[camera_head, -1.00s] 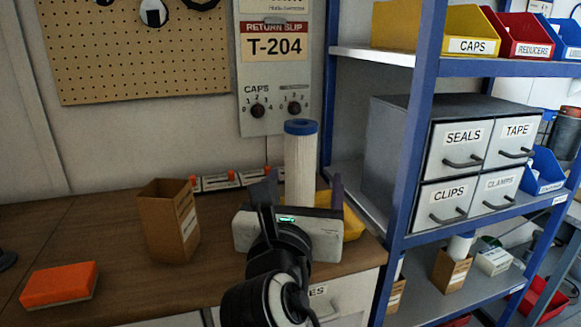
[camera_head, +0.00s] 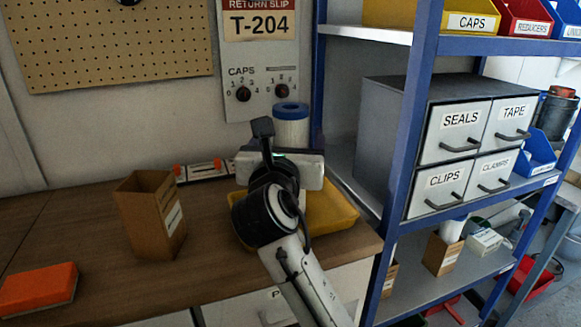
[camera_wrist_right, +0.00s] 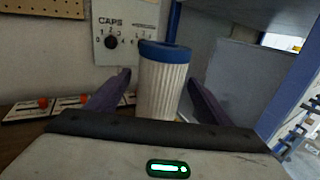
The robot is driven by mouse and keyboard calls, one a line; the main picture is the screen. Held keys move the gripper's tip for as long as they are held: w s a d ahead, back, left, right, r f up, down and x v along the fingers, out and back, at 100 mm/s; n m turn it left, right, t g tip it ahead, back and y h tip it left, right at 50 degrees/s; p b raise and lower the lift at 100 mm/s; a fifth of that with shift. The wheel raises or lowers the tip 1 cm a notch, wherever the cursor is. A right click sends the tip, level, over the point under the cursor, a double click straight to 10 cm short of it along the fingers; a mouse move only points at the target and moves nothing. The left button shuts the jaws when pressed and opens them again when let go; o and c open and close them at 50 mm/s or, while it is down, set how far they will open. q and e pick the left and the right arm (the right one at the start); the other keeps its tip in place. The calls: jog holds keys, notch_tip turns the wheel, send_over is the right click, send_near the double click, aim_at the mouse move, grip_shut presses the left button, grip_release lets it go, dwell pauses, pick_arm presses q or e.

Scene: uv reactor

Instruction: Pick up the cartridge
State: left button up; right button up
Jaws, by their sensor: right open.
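The cartridge (camera_head: 291,124) is a white pleated cylinder with a blue top cap. It stands upright at the back right of the bench, and my right arm hides its lower part in the head view. In the right wrist view the cartridge (camera_wrist_right: 162,85) stands between the two purple fingers. My right gripper (camera_wrist_right: 157,92) is open, with a finger to each side of the cartridge and no clear contact visible. In the head view its grey body (camera_head: 306,170) is in front of the cartridge. My left gripper is not in view.
A yellow tray (camera_head: 335,212) lies under my right wrist. An open cardboard box (camera_head: 152,215) and an orange block (camera_head: 38,290) are on the bench (camera_head: 85,225). A blue-framed shelf (camera_head: 407,130) with drawers stands close on the right. Small units with red tops (camera_head: 205,170) line the wall.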

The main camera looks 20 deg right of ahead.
jog(key=shift+w+d, duration=0.1)
jog(key=shift+w, duration=0.2)
jog(key=c, duration=1.7)
jog(key=shift+o, duration=0.2)
jog(key=shift+r, duration=0.15)
